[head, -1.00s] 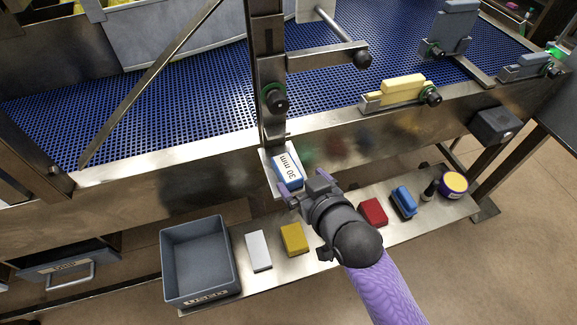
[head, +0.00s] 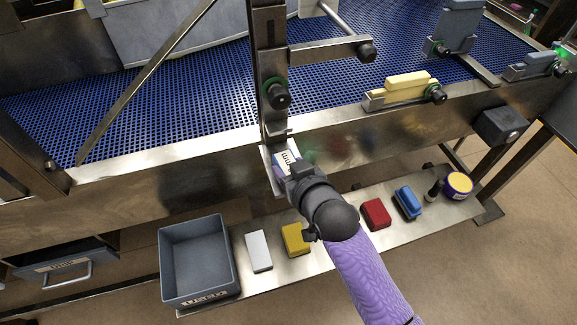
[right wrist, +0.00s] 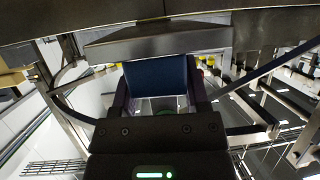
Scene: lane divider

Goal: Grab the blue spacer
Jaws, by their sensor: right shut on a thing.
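The blue spacer (head: 287,158), a block with a white label on its upper face, sits in the bracket at the foot of the conveyor's upright post. My right gripper (head: 284,169) reaches it from the front and is shut on it, hiding most of it in the head view. In the right wrist view the spacer's dark blue face (right wrist: 156,76) lies between the two fingers, below a metal plate (right wrist: 157,40). I cannot tell whether the spacer is clear of the bracket. My left gripper is not in view.
On the shelf below stand a grey bin (head: 197,262), a white block (head: 258,251), a yellow block (head: 295,239), a red block (head: 376,214), another blue block (head: 407,202) and a yellow-topped tub (head: 458,185). The post (head: 268,70) rises just behind my gripper.

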